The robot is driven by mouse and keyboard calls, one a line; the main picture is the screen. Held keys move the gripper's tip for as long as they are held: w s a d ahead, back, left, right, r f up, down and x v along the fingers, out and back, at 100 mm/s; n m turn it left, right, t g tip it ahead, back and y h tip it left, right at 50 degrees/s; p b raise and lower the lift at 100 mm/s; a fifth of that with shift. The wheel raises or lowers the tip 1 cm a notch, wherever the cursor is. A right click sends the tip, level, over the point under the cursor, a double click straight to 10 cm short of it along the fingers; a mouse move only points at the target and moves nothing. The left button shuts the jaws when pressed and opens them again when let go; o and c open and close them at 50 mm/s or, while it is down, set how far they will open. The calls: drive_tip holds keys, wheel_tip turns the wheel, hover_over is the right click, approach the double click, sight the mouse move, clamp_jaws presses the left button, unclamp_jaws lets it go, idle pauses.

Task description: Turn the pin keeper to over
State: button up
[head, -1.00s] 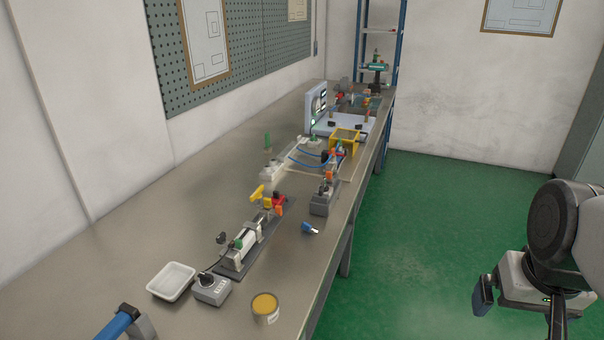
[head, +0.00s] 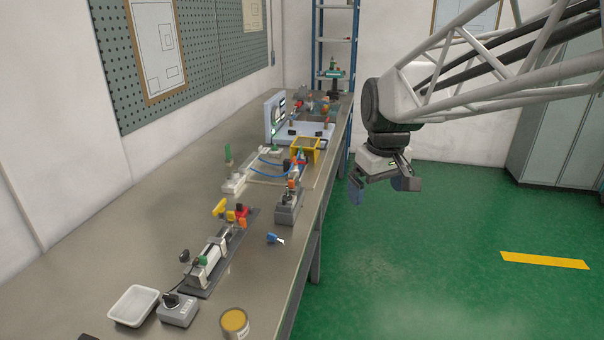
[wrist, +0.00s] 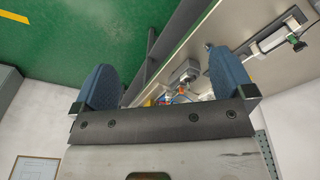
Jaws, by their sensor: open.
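I cannot pick out the pin keeper for certain at this size. A grey block fixture with an orange and red top (head: 289,205) stands near the bench's right edge. A clamp fixture (head: 208,262) on a dark plate lies nearer, with red and yellow parts (head: 238,213) at its far end. My gripper (head: 382,188) is open and empty, hanging over the green floor to the right of the bench, apart from every fixture. In the wrist view its two blue fingers (wrist: 165,85) are spread wide, with the bench beyond them.
The steel bench (head: 130,235) runs away along the left wall. On it are a white tray (head: 133,305), a grey knob box (head: 177,310), a yellow-topped tin (head: 235,323), a small blue item (head: 274,238) and a yellow frame (head: 305,150). The floor (head: 400,270) right of the bench is clear.

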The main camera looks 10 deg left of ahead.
drive_tip(key=w+a+f+n, duration=0.1)
drive_tip(key=w+a+n, duration=0.2)
drive_tip(key=w+a, duration=0.55)
drive_tip(key=n+g, duration=0.2)
drive_tip(key=n, duration=0.6)
hover_over(219, 204)
drive_tip(key=f, duration=1.2)
drive_tip(key=shift+d, duration=0.2)
drive_tip(key=shift+a+f, duration=0.15)
drive_tip(key=shift+a, duration=0.05)
drive_tip(key=shift+f, duration=0.1)
drive_tip(key=shift+f, duration=3.8)
